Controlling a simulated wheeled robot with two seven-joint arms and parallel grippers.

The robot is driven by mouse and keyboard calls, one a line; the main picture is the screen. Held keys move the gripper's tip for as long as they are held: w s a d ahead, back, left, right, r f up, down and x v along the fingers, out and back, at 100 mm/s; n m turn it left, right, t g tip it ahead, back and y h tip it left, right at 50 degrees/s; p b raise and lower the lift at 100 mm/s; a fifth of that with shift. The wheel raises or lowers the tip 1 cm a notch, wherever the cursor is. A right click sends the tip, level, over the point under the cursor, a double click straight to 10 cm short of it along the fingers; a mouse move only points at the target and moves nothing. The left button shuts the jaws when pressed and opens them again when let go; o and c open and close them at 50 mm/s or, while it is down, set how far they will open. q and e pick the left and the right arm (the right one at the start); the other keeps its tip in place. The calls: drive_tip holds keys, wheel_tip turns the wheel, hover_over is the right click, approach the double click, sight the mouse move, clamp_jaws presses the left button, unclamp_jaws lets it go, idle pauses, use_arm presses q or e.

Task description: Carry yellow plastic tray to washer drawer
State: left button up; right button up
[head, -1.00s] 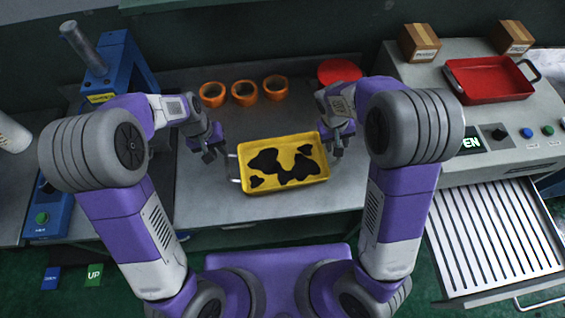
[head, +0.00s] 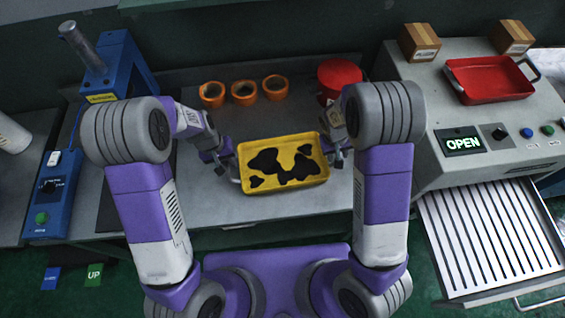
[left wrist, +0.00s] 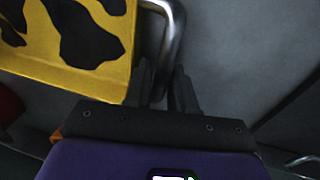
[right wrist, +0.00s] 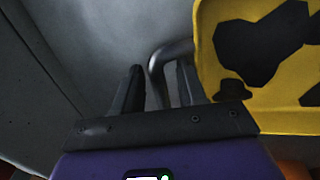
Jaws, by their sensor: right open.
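The yellow plastic tray (head: 285,163), with dark blotches inside, sits on the grey table in front of me and has a metal handle at each short end. My left gripper (head: 228,163) is at the tray's left end; in the left wrist view its open fingers (left wrist: 162,88) stand on either side of the handle (left wrist: 175,35). My right gripper (head: 335,155) is at the right end; in the right wrist view its open fingers (right wrist: 158,88) straddle the other handle (right wrist: 168,52). The washer drawer (head: 490,240), a white slatted rack, is pulled out at the right.
The washer (head: 475,165) shows "OPEN" and bears a red tray (head: 488,80) and two cardboard boxes (head: 420,44). Several orange rings (head: 244,92) and a red round container (head: 338,78) stand behind the yellow tray. A blue press (head: 115,65) stands at the left.

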use_arm(q)
clamp_jaws()
use_arm(e)
drive_tip(key=c, duration=0.5)
clamp_jaws()
use_arm(q)
drive_tip(key=shift+r, duration=0.2)
use_arm(e)
drive_tip(key=shift+r, duration=0.2)
